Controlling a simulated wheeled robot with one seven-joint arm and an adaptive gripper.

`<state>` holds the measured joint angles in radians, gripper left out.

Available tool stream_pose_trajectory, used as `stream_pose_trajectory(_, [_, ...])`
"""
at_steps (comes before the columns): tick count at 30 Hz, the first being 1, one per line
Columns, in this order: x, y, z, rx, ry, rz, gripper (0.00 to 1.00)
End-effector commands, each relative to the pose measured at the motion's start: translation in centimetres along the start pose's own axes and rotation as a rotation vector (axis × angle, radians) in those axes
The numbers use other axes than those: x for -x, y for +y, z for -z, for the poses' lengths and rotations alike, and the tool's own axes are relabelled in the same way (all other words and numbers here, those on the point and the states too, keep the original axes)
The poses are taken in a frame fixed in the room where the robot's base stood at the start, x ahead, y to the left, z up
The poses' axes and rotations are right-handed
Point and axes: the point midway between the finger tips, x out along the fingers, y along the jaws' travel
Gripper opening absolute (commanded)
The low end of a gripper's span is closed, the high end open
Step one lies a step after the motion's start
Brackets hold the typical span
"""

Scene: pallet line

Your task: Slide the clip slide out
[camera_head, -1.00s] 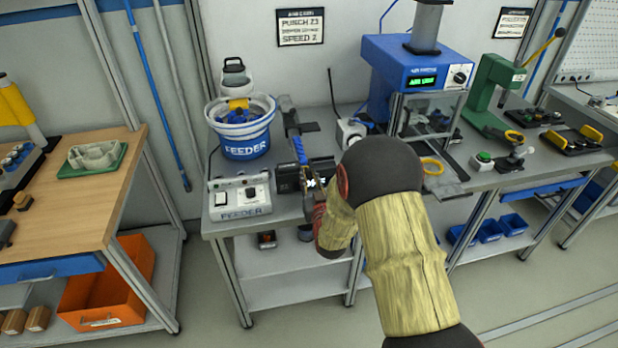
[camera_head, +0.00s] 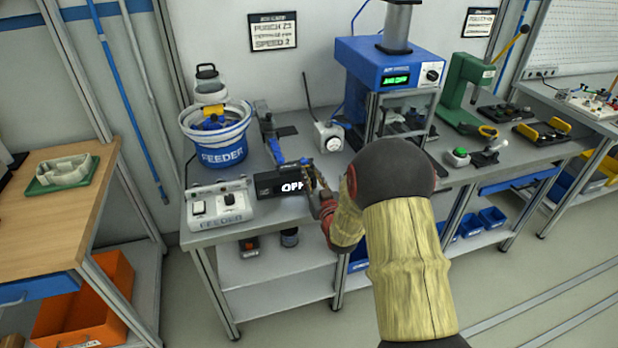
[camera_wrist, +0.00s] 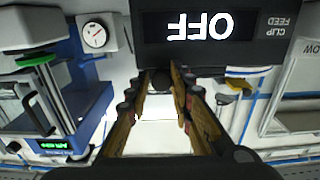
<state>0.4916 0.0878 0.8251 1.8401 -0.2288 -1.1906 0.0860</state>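The clip feed box (camera_head: 268,184) is black, with a lit display reading OFF, and stands at the bench's front edge. Its face (camera_wrist: 262,52) fills the top of the wrist view upside down, labelled CLIP FEED. A small dark round knob (camera_wrist: 160,82) shows just below the box there, perhaps the clip slide's end; I cannot tell for sure. My gripper (camera_wrist: 160,78) is open, its two fingertips on either side of this knob with narrow gaps showing. In the head view my gripper (camera_head: 322,192) is beside the box's right end, partly hidden by my own arm.
The feeder bowl (camera_head: 222,150) and feeder control box (camera_head: 219,207) stand left of the clip feed box. A white unit with a dial (camera_head: 329,136) stands behind, and a blue press (camera_head: 388,62) to the right. Floor in front is clear.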

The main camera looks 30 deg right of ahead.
Motion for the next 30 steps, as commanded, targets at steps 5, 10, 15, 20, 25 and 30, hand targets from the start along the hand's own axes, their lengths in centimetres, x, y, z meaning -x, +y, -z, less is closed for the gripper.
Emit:
stream_pose_trajectory(5, [0.0,0.2,0.1,0.000,0.002,-0.004,0.32])
stream_pose_trajectory(10, [0.0,0.1,0.1,0.000,0.002,-0.002,0.38])
stream_pose_trajectory(15, [0.0,0.1,0.0,0.000,0.001,-0.001,0.38])
stream_pose_trajectory(20, [0.5,0.1,0.1,0.000,0.001,-0.002,0.38])
stream_pose_trajectory(25, [3.0,0.1,0.1,0.000,0.000,-0.003,0.38])
stream_pose_trajectory(30, [6.5,0.1,0.0,0.000,0.000,-0.003,0.38])
